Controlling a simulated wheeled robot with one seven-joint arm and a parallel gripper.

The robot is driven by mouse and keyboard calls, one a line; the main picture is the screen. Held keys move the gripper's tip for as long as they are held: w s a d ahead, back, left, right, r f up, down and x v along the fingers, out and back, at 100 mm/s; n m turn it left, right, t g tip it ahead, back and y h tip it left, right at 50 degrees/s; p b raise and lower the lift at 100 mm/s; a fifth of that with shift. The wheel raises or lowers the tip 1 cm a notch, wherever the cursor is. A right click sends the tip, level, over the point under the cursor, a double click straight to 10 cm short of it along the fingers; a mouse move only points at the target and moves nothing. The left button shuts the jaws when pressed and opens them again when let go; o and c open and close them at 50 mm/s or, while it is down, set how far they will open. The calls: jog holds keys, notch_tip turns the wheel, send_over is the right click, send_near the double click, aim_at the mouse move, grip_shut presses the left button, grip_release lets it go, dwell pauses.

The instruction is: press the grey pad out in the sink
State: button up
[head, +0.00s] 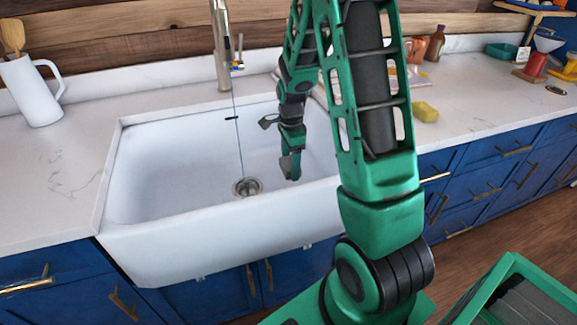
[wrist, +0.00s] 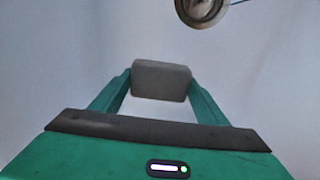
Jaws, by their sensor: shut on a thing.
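The white sink (head: 165,185) is set in the counter in the head view, with a round metal drain in its floor. My gripper (head: 291,168) is down inside the basin, right of the drain. In the wrist view my gripper (wrist: 160,90) is shut on the grey pad (wrist: 161,80), which sits between the two green fingers. The white sink floor (wrist: 60,60) lies behind the pad. I cannot tell whether the pad touches the sink floor. In the head view the pad is too small to make out clearly.
The drain (head: 247,187) also shows at the top of the wrist view (wrist: 202,8). A tap (head: 222,50) stands behind the basin, with a thin line hanging toward the drain. A white jug (head: 32,90) stands left; a yellow sponge (head: 425,112) lies right.

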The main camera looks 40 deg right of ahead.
jog(key=shift+f, duration=0.1)
jog(key=shift+f, duration=4.35)
jog(key=shift+s+f, duration=0.1)
jog(key=shift+f, duration=0.55)
jog(key=shift+r, duration=0.1)
jog(key=shift+r, duration=4.95)
